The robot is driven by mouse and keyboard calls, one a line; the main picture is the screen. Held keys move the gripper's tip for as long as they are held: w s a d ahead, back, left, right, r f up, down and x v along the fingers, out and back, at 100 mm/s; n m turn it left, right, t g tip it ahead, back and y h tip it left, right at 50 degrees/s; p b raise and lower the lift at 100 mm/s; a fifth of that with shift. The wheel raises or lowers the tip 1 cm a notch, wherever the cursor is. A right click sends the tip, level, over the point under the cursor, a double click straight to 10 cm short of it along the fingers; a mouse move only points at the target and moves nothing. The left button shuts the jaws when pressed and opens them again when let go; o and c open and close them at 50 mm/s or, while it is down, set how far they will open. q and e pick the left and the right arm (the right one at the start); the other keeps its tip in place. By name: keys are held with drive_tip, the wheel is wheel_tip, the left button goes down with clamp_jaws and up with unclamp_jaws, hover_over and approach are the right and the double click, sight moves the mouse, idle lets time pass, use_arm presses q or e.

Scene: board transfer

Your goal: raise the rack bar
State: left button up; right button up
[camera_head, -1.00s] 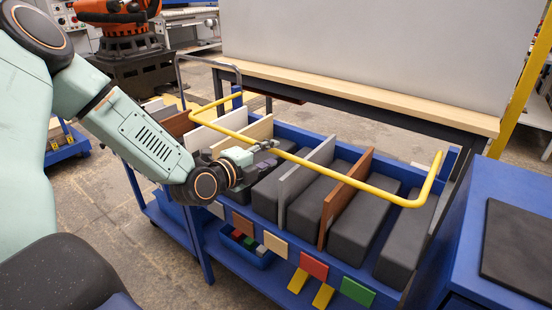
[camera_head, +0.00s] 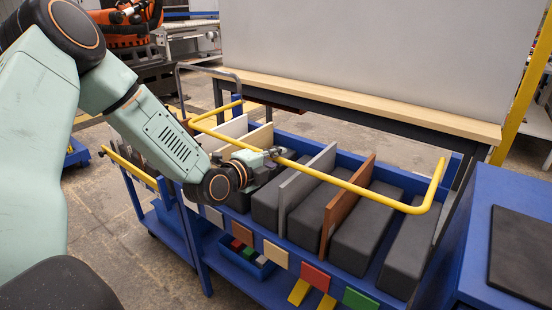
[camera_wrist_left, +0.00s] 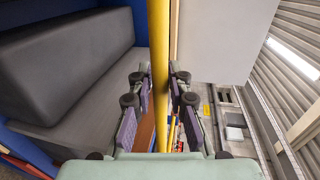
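The rack bar (camera_head: 340,182) is a yellow bent rod that runs level above the blue rack (camera_head: 350,262), with bent ends at the back left and the right. My left gripper (camera_head: 279,154) is at the bar, left of its middle. In the left wrist view, the rack bar (camera_wrist_left: 159,45) passes between the two fingers of my left gripper (camera_wrist_left: 160,75). The fingertips lie close against it on both sides, so it looks shut on the bar. The exact contact is small and hard to see. My right gripper is not in view.
Dark grey blocks (camera_head: 368,230) stand in the rack between a brown divider (camera_head: 345,205), a grey divider (camera_head: 303,187) and others. A wood-edged table (camera_head: 360,98) stands behind. A blue cabinet (camera_head: 500,205) is close on the right. Coloured tags hang on the front.

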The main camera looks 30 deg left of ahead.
use_arm(q)
clamp_jaws()
idle(0.4)
